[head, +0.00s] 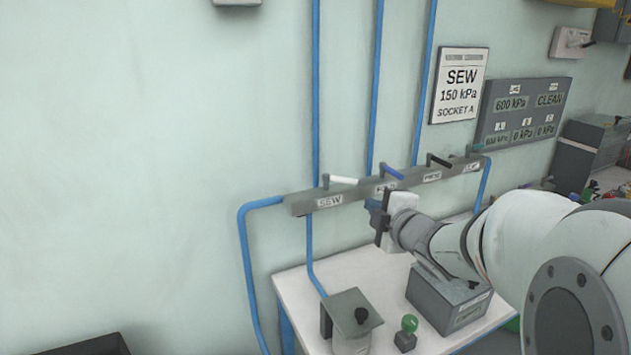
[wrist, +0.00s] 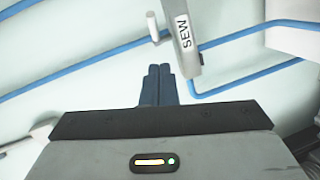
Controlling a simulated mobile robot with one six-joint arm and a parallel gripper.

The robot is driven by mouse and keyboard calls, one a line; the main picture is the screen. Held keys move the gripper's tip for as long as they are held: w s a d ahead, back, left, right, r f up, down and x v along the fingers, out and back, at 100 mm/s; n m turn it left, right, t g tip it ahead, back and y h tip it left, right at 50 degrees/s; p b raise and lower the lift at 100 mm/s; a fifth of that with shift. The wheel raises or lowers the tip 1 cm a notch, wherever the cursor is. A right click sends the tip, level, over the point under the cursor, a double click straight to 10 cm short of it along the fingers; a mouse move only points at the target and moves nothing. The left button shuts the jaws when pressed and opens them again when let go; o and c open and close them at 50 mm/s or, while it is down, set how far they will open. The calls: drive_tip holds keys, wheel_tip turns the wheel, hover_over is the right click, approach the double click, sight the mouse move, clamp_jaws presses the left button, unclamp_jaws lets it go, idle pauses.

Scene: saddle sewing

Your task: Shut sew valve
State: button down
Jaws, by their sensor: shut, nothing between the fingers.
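The sew valve's white lever (head: 343,180) is at the left end of the grey manifold (head: 300,207), above the SEW label (head: 330,200). In the head view it points right from its pivot. In the wrist view the white lever (wrist: 152,27) sticks up beside the bar marked SEW (wrist: 184,38). My gripper (head: 374,207) is in front of the manifold, to the right of and below the lever. Its blue fingers (wrist: 157,84) are shut together and empty, apart from the lever. My gripper partly hides the second valve's label.
Blue (head: 391,172), black (head: 438,160) and teal (head: 476,148) levers line the manifold to the right. Blue pipes (head: 316,90) run up the wall. A white table (head: 300,290) below holds a grey box (head: 440,300) and a green knob (head: 409,324). Space left of the manifold is open.

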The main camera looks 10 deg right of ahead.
drive_tip(key=a+n+y, duration=0.1)
drive_tip(key=n+y, duration=0.1)
drive_tip(key=p, duration=0.3)
approach(340, 181)
drive_tip(key=w+a, duration=0.1)
drive_tip(key=a, duration=0.3)
drive_tip(key=shift+w+d+f+p, duration=0.1)
drive_tip(key=shift+w+d+p, duration=0.2)
drive_tip(key=shift+w, duration=0.4)
drive_tip(key=shift+w+d+f+p, duration=0.15)
drive_tip(key=shift+w+d, duration=0.2)
drive_tip(key=shift+w, duration=0.35)
drive_tip(key=shift+w+d+p, duration=0.25)
drive_tip(key=shift+w+d, duration=0.05)
drive_tip(key=shift+w, duration=0.4)
